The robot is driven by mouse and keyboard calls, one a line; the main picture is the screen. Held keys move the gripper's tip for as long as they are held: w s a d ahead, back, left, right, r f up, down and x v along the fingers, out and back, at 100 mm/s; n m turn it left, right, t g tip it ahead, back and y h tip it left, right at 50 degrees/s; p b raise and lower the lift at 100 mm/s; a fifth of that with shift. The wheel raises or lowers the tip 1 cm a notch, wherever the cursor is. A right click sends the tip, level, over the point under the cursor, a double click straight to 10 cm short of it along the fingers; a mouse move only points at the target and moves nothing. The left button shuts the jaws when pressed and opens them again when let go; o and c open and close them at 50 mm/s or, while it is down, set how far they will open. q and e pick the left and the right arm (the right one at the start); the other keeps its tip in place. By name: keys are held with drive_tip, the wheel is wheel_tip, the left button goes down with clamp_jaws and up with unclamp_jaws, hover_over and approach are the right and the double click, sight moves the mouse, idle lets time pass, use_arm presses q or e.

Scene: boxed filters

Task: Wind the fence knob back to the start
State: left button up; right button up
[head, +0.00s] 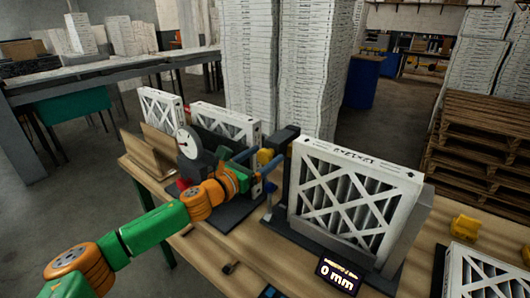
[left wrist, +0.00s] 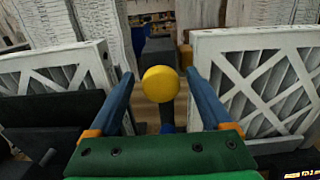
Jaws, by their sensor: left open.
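The round yellow fence knob (head: 264,156) sits on a dark fixture between two white framed filters. In the left wrist view the knob (left wrist: 160,84) faces me between the blue fingers, with a gap on each side. My left gripper (head: 264,164) is open around or just in front of it; I cannot tell how far the fingertips reach past it. A small display (head: 338,275) on the bench reads 0 mm. My right gripper is in neither view.
A large white filter (head: 355,196) stands upright right of the knob. Another filter (head: 226,122) and a round dial gauge (head: 188,142) stand to the left. Tall stacks of white boxes (head: 290,70) rise behind. Yellow parts (head: 466,225) lie at the bench's right.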

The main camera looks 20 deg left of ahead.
use_arm(q)
drive_tip(key=shift+w+d, duration=0.1)
drive_tip(key=shift+w, duration=0.2)
drive_tip(key=shift+r, duration=0.1)
clamp_jaws()
drive_tip(key=shift+n, duration=0.3)
